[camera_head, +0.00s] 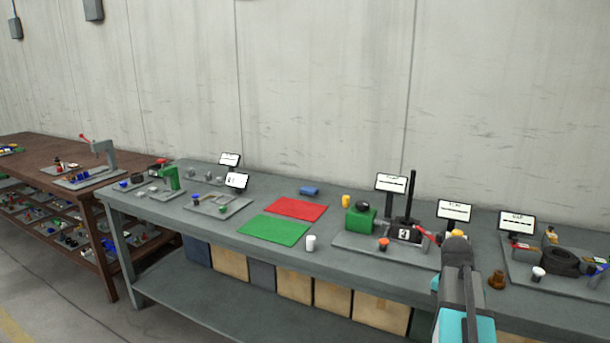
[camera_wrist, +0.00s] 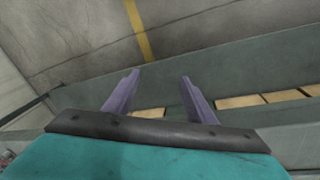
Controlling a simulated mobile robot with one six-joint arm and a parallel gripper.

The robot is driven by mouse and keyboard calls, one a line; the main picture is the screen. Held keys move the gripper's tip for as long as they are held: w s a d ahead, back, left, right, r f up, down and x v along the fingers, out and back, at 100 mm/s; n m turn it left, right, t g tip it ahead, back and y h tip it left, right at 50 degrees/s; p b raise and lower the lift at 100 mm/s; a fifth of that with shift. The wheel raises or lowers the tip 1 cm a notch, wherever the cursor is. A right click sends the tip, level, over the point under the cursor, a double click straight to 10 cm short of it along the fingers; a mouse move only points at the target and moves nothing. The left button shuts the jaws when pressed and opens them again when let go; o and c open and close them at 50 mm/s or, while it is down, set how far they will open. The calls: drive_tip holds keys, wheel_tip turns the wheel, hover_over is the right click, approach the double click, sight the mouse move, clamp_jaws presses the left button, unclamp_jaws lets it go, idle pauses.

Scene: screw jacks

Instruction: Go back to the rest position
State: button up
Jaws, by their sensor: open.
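My gripper (camera_wrist: 158,86) shows in the wrist view with its two purple-grey fingers spread apart and nothing between them. Beyond the fingers are the floor with a yellow line and the edge of a grey bench with boxes under it. In the head view my arm rises at the lower right in front of the grey workbench (camera_head: 140,208). The fingers cannot be made out in the head view.
A black upright press (camera_head: 408,215) and a black ring-shaped part (camera_head: 560,261) stand near my arm. A brown table (camera_head: 60,150) stands at left.

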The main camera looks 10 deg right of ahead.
drive_tip(key=s+a+f+n+g+y, duration=0.1)
drive_tip(key=s+a+f+n+g, duration=0.15)
drive_tip(key=a+f, duration=0.85)
drive_tip(key=s+a+f+n+g, duration=0.1)
drive_tip(key=s+a+f+n, duration=0.15)
drive_tip(key=a+f, duration=0.9)
drive_tip(key=s+a+f+n, duration=0.3)
drive_tip(key=s+a+f, duration=0.3)
drive_tip(key=s+f, duration=0.3)
drive_tip(key=s+a+f+n, duration=0.4)
drive_tip(key=s+a+f, duration=0.3)
drive_tip(key=s+f, duration=0.2)
drive_tip(key=shift+s+a+f+n+g+y, duration=0.3)
drive_tip(key=shift+s+f+g+y, duration=0.15)
drive_tip(key=shift+f, duration=0.45)
drive_tip(key=c, duration=0.5)
drive_tip(key=shift+d, duration=0.15)
